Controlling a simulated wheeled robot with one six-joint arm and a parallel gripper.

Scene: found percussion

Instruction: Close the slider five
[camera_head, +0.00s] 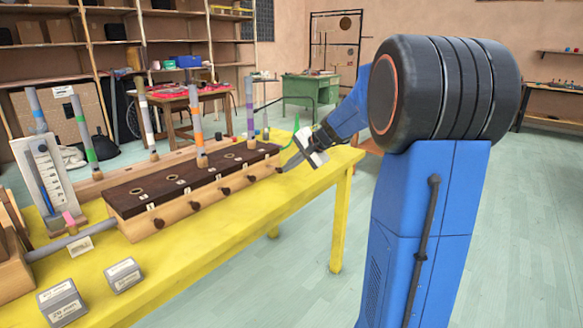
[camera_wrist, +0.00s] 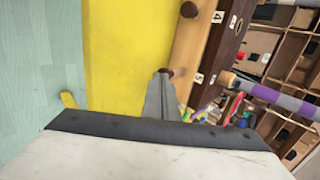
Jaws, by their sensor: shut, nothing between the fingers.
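The slider box (camera_head: 190,183) is a long wooden box with a dark top, lying on the yellow table. A row of small dark knobs runs along its front face. Slider five's knob (camera_head: 279,170) is at the far right end of the row; in the wrist view the knob (camera_wrist: 166,71) sits beside the label 5 (camera_wrist: 199,77). My gripper (camera_head: 285,168) is shut and empty, with its fingertips right at this knob. In the wrist view the fingertips (camera_wrist: 163,82) overlap the knob's lower edge; I cannot tell whether they touch.
Slider four's knob (camera_wrist: 189,9) is close by. Several coloured tubes, one purple-banded (camera_head: 250,105), stand behind the box. Two grey blocks (camera_head: 61,303) lie on the yellow table (camera_head: 190,262) at the near left. The tabletop in front of the knobs is clear.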

